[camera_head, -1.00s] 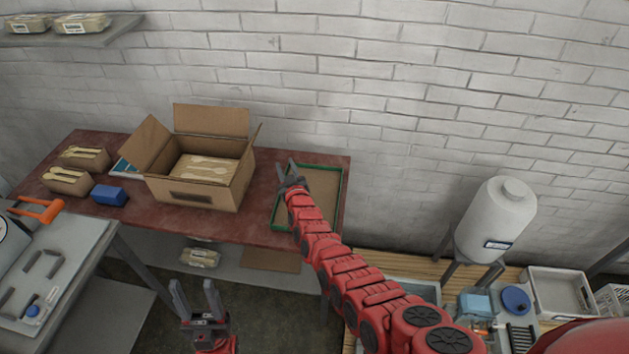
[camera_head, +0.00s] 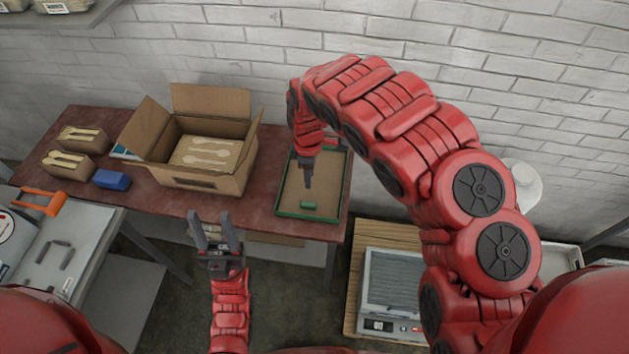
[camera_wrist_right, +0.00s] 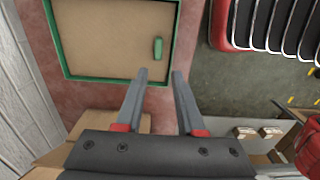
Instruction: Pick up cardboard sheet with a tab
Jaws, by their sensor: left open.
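The cardboard sheet (camera_head: 294,188) lies flat in a green-rimmed tray (camera_head: 285,214) at the table's right end. Its green tab (camera_head: 308,205) stands out near the front edge. In the right wrist view the sheet (camera_wrist_right: 110,35) and tab (camera_wrist_right: 158,48) show clearly. My right gripper (camera_head: 308,184) points down over the tray, behind the tab in the head view. In the wrist view its fingers (camera_wrist_right: 160,74) are apart, with nothing between them, close to the tab. My left gripper (camera_head: 210,216) is open and empty, in front of the table's front edge.
An open cardboard box (camera_head: 215,180) with packed spoons stands left of the tray. A blue block (camera_head: 112,180) and two small spoon boxes (camera_head: 66,162) are further left. A brick wall (camera_head: 250,50) rises behind the table. Bare red tabletop lies between box and tray.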

